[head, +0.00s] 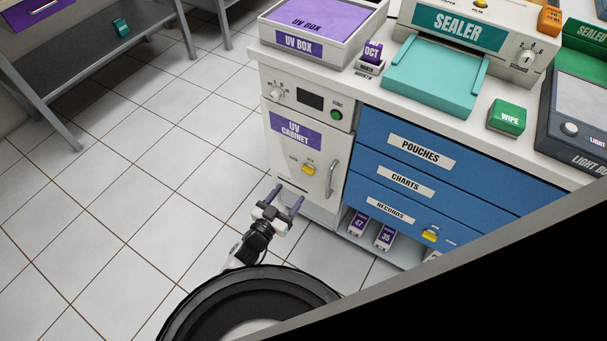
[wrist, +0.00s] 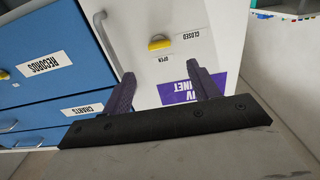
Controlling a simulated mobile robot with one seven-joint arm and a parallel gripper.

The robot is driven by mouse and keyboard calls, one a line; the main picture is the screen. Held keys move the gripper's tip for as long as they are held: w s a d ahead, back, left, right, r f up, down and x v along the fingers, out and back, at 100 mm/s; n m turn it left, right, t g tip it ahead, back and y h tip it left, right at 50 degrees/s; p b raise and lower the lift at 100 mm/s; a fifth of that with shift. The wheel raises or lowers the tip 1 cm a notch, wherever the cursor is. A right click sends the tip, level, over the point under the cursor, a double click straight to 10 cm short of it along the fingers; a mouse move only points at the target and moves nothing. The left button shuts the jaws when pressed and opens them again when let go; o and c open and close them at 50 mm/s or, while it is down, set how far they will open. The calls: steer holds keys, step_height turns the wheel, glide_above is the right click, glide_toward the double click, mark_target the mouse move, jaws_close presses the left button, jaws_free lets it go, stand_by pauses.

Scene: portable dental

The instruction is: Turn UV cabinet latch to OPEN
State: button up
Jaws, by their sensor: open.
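The UV cabinet (head: 296,160) is a white front with a purple label (head: 294,131) at the left of the counter unit. Its yellow latch (head: 309,169) sits below the label, with small lettering beside it. In the wrist view the yellow latch (wrist: 160,44) lies roughly crosswise. The words CLOSED (wrist: 187,36) and OPEN (wrist: 163,59) read upside down beside it, CLOSED to its right and OPEN below it. My gripper (head: 287,196) is open and empty in front of the cabinet's lower part. In the wrist view its purple fingers (wrist: 160,72) are apart, with the latch beyond them, untouched.
A vertical door handle (head: 331,180) stands right of the latch. Blue drawers (head: 430,170) with a second yellow latch (head: 430,235) are to the right. Purple binders (head: 358,222) stand beneath. Tiled floor (head: 150,180) is clear to the left.

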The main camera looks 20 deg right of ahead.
steer(key=x, duration=0.9)
steer(key=shift+w+d, duration=0.1)
steer(key=shift+c, duration=0.3)
steer(key=c, duration=0.9)
